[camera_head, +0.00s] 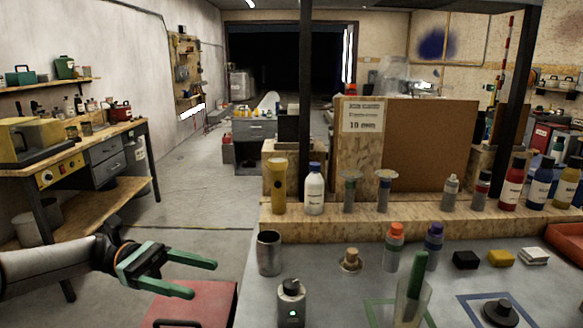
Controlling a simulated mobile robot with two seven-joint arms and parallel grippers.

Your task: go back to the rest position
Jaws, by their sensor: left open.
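My left gripper (203,277) comes in from the left with its green fingers pointing right. Its fingers are spread apart with nothing between them. It is over the floor and a red box-like thing, left of the grey worktable (335,292). It touches nothing on the table. My right gripper is out of view.
A metal cup (269,253) and a small grey device (291,303) with a green light stand near the table's left edge. Several bottles line the wooden ledge (335,217) behind. A red case (200,308) lies below my left gripper. A wooden workbench (85,150) stands at the left.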

